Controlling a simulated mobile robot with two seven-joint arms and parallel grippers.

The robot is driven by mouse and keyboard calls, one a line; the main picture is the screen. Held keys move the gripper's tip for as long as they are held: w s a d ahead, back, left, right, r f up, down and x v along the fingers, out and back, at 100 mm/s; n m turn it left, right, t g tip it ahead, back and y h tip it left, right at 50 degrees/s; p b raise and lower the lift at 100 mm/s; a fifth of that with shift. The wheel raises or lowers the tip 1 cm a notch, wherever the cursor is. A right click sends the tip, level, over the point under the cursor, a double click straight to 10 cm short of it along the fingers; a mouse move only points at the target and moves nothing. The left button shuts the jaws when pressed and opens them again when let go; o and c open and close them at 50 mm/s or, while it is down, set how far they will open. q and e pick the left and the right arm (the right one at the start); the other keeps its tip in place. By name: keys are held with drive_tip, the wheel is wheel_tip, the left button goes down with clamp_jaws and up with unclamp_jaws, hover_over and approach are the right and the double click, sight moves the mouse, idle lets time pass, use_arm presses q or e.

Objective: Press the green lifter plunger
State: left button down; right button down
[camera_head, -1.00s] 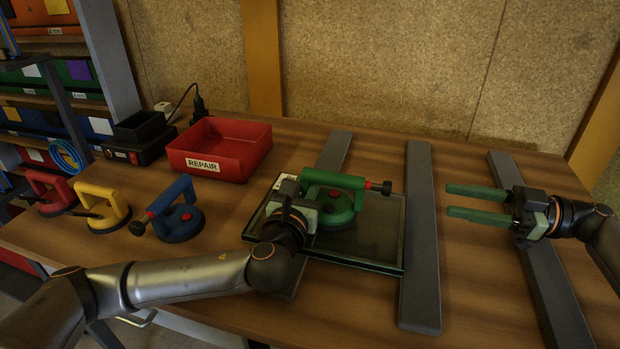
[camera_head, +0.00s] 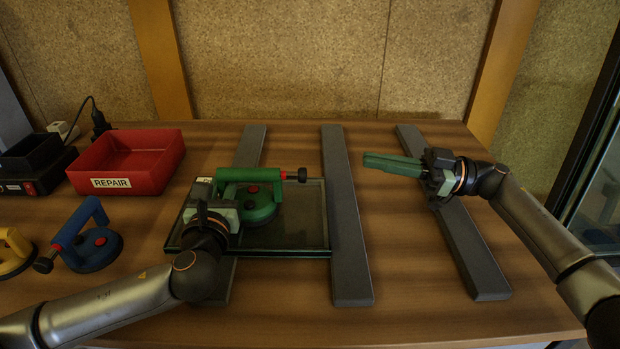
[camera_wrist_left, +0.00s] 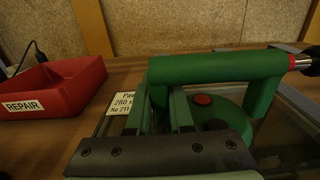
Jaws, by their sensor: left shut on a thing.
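The green lifter (camera_head: 262,202) stands with its round cup on the glass pane (camera_head: 300,229); it also shows in the wrist view (camera_wrist_left: 215,68). Its plunger (camera_head: 301,174) is a dark knob on a thin rod at the right end of the handle, with a red ring at its base; it also shows in the wrist view (camera_wrist_left: 306,61). My left gripper (camera_head: 214,196) is shut on the lifter's handle at its left side. My right gripper (camera_head: 393,166) is in the air right of the plunger, apart from it, its fingers pointing left. Its fingers overlap in view.
Grey bars (camera_head: 347,240) lie on the wooden table, partly under the pane. A red REPAIR bin (camera_head: 128,165) stands at the back left. A blue lifter (camera_head: 90,245) and a yellow lifter (camera_head: 12,252) stand at the left. The table's front right is clear.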

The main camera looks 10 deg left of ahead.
sight(303, 175)
drive_tip(key=d+r+m+t, duration=0.55)
drive_tip(key=m+t, duration=0.75)
drive_tip(key=m, duration=0.4)
drive_tip(key=s+a+f+m+g+h, duration=0.1)
drive_tip(key=s+a+f+m+h, duration=0.1)
drive_tip(key=s+f+m+h, duration=0.3)
drive_tip(key=s+f+m, duration=0.3)
drive_tip(key=s+m, duration=0.1)
drive_tip(key=m, duration=0.1)
drive_tip(key=shift+a+g, duration=0.3)
drive_tip(key=shift+a, duration=0.05)
drive_tip(key=x, duration=1)
drive_tip(key=shift+w+a, duration=0.1)
drive_tip(key=shift+s+a, duration=0.2)
drive_tip(key=shift+a, duration=0.9)
drive_tip(key=shift+s+a, duration=0.1)
drive_tip(key=shift+a, duration=0.65)
